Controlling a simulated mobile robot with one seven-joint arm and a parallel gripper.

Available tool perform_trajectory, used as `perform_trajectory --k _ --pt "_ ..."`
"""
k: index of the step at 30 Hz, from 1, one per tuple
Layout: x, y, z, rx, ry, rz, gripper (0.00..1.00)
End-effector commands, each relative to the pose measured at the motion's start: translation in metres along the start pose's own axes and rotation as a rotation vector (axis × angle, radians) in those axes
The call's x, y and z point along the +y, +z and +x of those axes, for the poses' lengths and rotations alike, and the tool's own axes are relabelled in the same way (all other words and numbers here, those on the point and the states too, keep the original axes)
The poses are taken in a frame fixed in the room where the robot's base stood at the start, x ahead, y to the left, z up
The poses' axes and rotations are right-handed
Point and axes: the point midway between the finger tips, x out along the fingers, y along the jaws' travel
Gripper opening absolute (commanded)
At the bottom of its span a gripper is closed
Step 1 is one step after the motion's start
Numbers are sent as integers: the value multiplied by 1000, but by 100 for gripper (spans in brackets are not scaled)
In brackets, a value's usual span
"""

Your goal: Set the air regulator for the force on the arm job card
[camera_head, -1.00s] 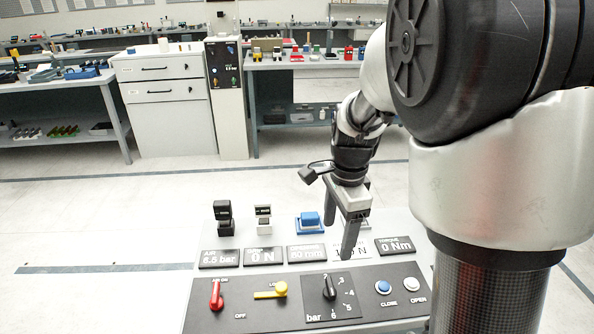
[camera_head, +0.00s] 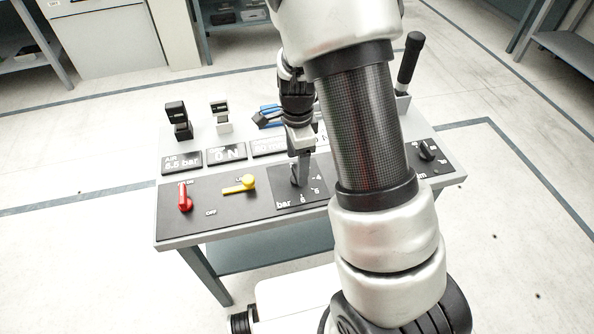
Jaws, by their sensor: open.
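The air regulator is a black knob (camera_head: 296,179) on a dark plate (camera_head: 286,197) marked "bar" with numbers around it. My gripper (camera_head: 302,178) points down at this knob, its fingers in front of or around it; I cannot tell whether they touch it. The fingers and my arm hide much of the dial, so the knob's setting cannot be read. A display reading AIR 6.5 bar (camera_head: 181,163) stands at the left of the panel. I cannot make out an arm job card.
A red handle (camera_head: 184,198) and a yellow handle (camera_head: 240,185) lie left of the regulator. Another black knob (camera_head: 428,150) and an upright black lever (camera_head: 409,60) stand right of my arm. A display reads 0 N (camera_head: 226,153). My arm hides the panel's right middle.

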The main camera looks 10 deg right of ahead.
Motion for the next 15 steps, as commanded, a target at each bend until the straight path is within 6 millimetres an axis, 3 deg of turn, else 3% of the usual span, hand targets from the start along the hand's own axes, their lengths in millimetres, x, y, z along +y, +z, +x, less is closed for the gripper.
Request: perform_trajectory --k 6,15 --pt "0 0 25 0 1 0 69" --pt "0 0 29 0 0 -1 69"
